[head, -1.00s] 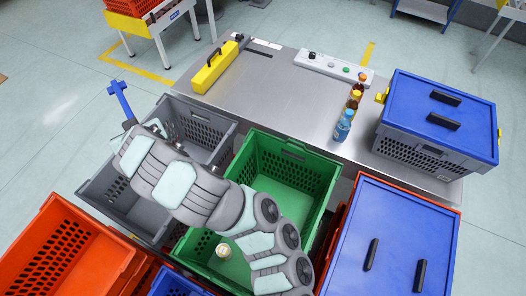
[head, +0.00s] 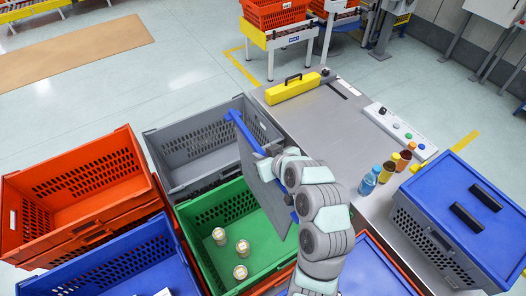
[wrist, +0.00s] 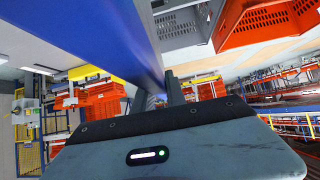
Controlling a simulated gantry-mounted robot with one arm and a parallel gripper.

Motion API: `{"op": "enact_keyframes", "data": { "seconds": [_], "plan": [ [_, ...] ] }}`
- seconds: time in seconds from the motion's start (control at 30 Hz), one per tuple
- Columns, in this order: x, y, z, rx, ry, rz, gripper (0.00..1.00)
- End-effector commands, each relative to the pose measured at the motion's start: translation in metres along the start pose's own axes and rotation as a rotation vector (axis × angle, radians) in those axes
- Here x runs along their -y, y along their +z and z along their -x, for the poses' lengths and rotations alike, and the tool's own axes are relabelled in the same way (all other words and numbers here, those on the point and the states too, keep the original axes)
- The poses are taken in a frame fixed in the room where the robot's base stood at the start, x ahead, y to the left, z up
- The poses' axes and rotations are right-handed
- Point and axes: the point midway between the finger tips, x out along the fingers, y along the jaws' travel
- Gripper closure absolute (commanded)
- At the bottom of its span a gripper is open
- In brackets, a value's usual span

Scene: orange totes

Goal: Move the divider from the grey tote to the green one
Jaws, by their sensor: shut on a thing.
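The divider is a grey panel (head: 262,187) with a blue top edge (head: 240,130). It hangs tilted in the head view, above the border between the grey tote (head: 165,150) and the green tote (head: 190,214), its lower part in front of the green tote's right side. My gripper (head: 268,158) is shut on the divider near its blue edge; the fingertips are partly hidden. In the wrist view the blue edge (wrist: 95,35) runs large past the fingers. The grey tote looks empty. The green tote holds three small pale round-topped items (head: 243,246).
Orange totes (head: 70,190) and a blue tote (head: 110,270) stand left of the green tote. The metal table (head: 330,130) carries a yellow toolbox (head: 292,88), a button panel (head: 400,130), bottles (head: 369,180) and a blue-lidded tote (head: 460,210) at right.

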Motion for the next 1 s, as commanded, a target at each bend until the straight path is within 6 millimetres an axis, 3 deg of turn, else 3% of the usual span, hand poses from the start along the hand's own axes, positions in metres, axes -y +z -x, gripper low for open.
{"op": "enact_keyframes", "data": {
  "seconds": [0.27,1.0],
  "plan": [
    [0.003,0.003,-0.002,0.002,-0.034,0.028,1.0],
    [0.003,0.074,-0.056,0.005,-0.033,0.025,1.0]
  ]
}}
